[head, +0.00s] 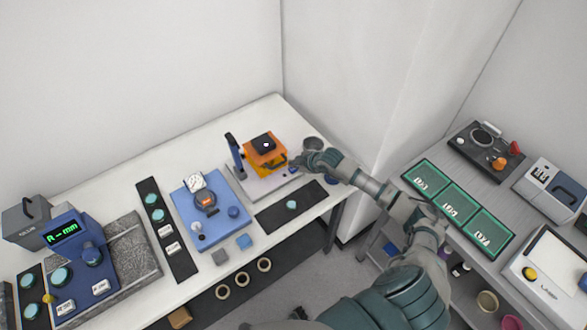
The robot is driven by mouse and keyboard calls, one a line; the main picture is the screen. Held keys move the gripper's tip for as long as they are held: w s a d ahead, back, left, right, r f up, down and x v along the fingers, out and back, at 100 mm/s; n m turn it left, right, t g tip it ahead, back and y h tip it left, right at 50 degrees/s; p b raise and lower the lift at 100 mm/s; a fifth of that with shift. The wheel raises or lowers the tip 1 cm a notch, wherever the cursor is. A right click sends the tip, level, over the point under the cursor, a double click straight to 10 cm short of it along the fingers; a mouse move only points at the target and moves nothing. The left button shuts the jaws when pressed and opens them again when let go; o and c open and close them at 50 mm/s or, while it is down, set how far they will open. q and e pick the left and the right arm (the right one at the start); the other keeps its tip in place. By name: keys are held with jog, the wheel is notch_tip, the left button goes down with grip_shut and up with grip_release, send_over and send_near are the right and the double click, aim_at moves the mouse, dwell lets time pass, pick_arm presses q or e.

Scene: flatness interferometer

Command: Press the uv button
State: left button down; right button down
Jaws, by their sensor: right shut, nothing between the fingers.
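An instrument with an orange box-like shield (265,153) and a blue post (235,154) stands on a pale base (256,186) at the back of the white table. My right gripper (293,163) is shut and empty, at the right side of this instrument. Its fingertips are close to the front right part of the base, where small dark blue controls show. I cannot tell whether the fingers touch anything. No uv label is readable, so I cannot tell which control is the uv button; the gripper may hide part of it. My left gripper is not in view.
A blue instrument with a dial (209,211) stands to the left, beside a black strip (167,231) with round pieces. A black mat (290,206) lies in front of the orange instrument. A grey cup (312,144) stands behind my right gripper. A grey side table (414,168) holds green trays.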

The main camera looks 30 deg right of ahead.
aim_at(295, 170)
jog(key=shift+r+p, duration=2.15)
jog(key=shift+r, duration=0.4)
jog(key=shift+f, duration=0.1)
jog(key=shift+s, duration=0.1)
